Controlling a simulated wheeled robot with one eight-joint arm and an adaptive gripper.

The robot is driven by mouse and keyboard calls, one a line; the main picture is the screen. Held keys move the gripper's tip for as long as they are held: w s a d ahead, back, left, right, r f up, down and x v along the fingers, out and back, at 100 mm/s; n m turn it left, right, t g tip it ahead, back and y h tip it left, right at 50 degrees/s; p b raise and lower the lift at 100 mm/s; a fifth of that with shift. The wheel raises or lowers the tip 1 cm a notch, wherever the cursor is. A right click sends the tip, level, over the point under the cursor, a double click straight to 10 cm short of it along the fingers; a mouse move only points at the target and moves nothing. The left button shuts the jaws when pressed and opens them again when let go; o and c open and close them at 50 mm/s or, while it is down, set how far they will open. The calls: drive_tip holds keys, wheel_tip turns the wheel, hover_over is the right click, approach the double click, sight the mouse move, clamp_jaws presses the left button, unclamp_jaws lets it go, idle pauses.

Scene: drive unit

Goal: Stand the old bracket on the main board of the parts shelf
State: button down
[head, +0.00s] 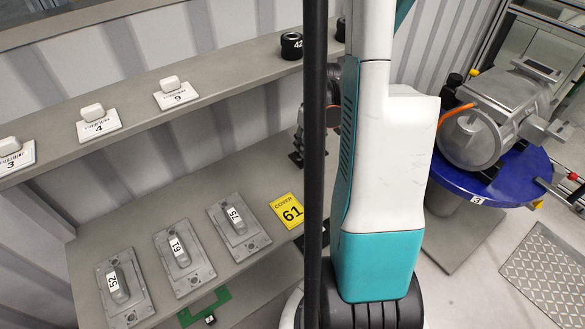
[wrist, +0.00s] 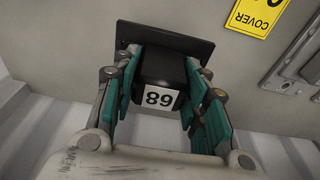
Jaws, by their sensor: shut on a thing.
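In the wrist view my gripper (wrist: 163,85) is shut on a black bracket (wrist: 165,68), with a finger on each side of its block. The bracket has a wide dark plate (wrist: 190,45) and a white number tag that seems upside down, reading 89 or 68. The plate overlaps the grey main board (wrist: 225,65) in this view; I cannot tell whether it touches. In the head view the main board (head: 262,245) is the wide lower board of the shelf. My gripper is mostly hidden there behind the dark pole and my arm.
Grey covers tagged 52 (head: 118,288), 19 (head: 183,257) and 75 (head: 238,228) lie on the main board. A yellow COVER 61 label (head: 287,210) is right of them. The upper board (head: 130,120) holds tagged white pieces. A blue round table (head: 490,185) carries a metal drive unit (head: 490,120).

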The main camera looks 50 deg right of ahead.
sight(312, 141)
drive_tip(key=shift+f+b, duration=1.35)
drive_tip(key=shift+f, duration=2.7)
drive_tip(key=shift+f, duration=0.15)
drive_tip(key=c, duration=1)
unclamp_jaws()
drive_tip(key=shift+o, duration=0.2)
drive_tip(key=r+p, duration=0.1)
drive_tip(key=r, duration=0.3)
drive_tip(key=s+r+p, duration=0.1)
drive_tip(key=r, duration=0.3)
drive_tip(key=r+p, duration=0.2)
drive_tip(key=r, duration=0.2)
drive_tip(key=shift+s+a+r, duration=0.1)
drive_tip(key=shift+s+a, duration=0.1)
drive_tip(key=shift+s, duration=0.2)
